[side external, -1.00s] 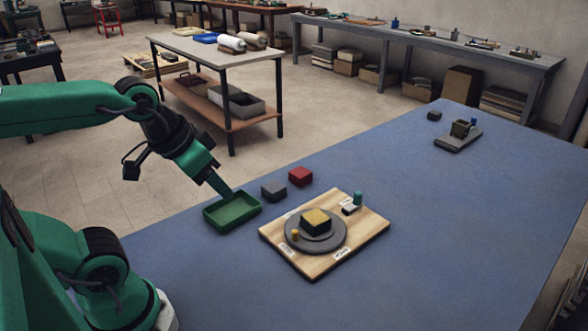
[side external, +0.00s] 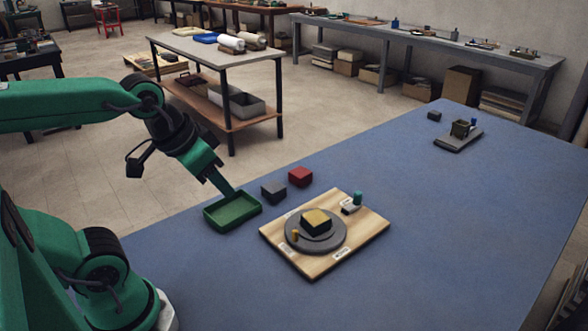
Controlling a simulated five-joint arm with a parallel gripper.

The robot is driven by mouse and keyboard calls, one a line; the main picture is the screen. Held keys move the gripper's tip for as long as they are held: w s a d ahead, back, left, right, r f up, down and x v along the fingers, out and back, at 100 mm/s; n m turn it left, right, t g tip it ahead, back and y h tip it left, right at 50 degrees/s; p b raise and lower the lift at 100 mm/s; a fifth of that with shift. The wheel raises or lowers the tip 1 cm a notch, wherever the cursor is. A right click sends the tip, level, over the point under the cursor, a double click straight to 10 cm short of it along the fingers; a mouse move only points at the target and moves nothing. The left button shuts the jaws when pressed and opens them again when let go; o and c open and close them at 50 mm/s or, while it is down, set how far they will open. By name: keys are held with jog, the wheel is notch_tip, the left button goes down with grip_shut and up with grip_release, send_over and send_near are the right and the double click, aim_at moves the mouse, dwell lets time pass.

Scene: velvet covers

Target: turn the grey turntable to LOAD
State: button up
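The grey turntable (side external: 327,246) sits on a light wooden board (side external: 364,236) on the blue table. A dark block with a yellow top (side external: 316,219) rests on the turntable, and a small yellow peg (side external: 295,234) stands at its left edge. White labels lie on the board; one is at the front (side external: 341,253), but I cannot read them. A small teal-topped part (side external: 357,198) stands at the board's back right. My gripper (side external: 233,194) points down over the green tray (side external: 235,214), left of the turntable and apart from it. Its fingers are too small to tell open from shut.
A grey block (side external: 273,190) and a red block (side external: 300,176) sit behind the board, between it and the table's far-left edge. A grey fixture (side external: 459,137) and a small dark block (side external: 434,116) stand at the far right. The table right of the board is clear.

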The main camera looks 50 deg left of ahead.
jog(key=w, duration=0.2)
jog(key=m+g, duration=0.2)
jog(key=g, duration=0.3)
send_near(295, 230)
jog(key=shift+s, duration=0.15)
jog(key=shift+w+f, duration=0.3)
jog(key=shift+f, duration=0.2)
jog(key=shift+f, duration=3.9)
grip_shut()
